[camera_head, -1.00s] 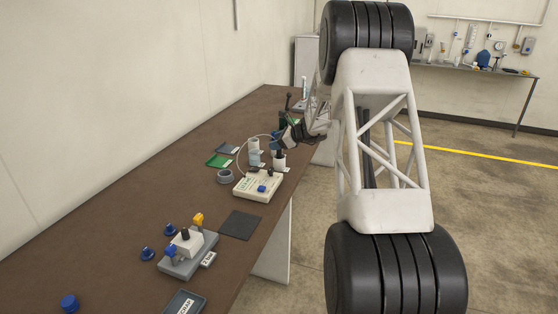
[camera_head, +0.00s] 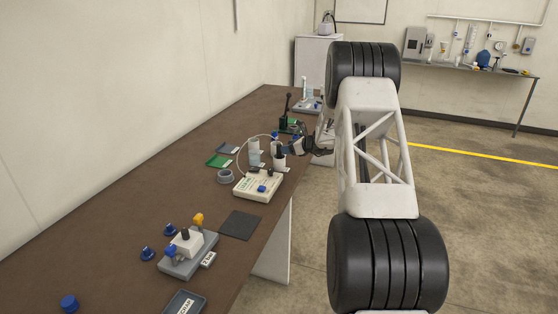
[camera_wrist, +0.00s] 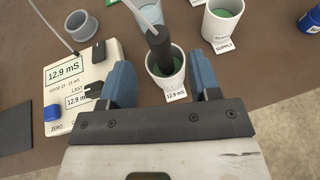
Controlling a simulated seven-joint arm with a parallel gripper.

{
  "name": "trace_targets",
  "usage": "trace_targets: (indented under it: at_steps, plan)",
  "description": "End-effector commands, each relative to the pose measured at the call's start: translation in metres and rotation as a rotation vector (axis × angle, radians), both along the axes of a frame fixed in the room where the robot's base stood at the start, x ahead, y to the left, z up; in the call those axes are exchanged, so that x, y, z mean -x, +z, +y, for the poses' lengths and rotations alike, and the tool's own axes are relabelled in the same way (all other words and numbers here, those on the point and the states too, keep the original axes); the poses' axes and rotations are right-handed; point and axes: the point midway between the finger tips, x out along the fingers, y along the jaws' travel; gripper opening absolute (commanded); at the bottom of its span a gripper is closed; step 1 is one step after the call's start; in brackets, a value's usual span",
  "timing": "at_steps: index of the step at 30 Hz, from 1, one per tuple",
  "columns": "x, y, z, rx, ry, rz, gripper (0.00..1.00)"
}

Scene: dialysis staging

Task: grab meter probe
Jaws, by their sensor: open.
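The meter probe (camera_wrist: 158,48) is a dark upright cylinder with a pale upper part. It stands in a white cup (camera_wrist: 152,83) of green liquid labelled "12.9 mS". The cream meter (camera_wrist: 88,73) reads 12.9 mS; in the head view the meter (camera_head: 258,184) sits on the brown bench, with a thin cable arching from it. My gripper (camera_wrist: 161,66) is open, its two blue fingers on either side of the probe in the picture, with gaps on both sides. In the head view my gripper (camera_head: 297,143) is beside the cups, and the probe is hard to make out.
A white "SUPPLY" cup (camera_wrist: 222,22) with green liquid stands right of the probe cup. A grey ring (camera_wrist: 80,25) and a blue-capped bottle (camera_wrist: 309,20) are nearby. A dark mat (camera_head: 240,225) and a grey fixture (camera_head: 188,255) lie nearer along the bench.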

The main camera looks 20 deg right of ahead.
Motion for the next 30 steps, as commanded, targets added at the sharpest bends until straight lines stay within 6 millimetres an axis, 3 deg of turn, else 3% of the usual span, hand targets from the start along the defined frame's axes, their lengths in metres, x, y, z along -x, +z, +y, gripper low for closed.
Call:
trace_targets:
  at_steps: [9, 23, 30]
  plan:
    - [-0.017, -0.009, 0.011, -0.001, 0.001, 0.001, 0.57]
    - [-0.020, -0.010, 0.014, 0.000, 0.001, 0.000, 0.57]
    - [-0.036, -0.016, 0.024, 0.001, 0.001, 0.001, 0.57]
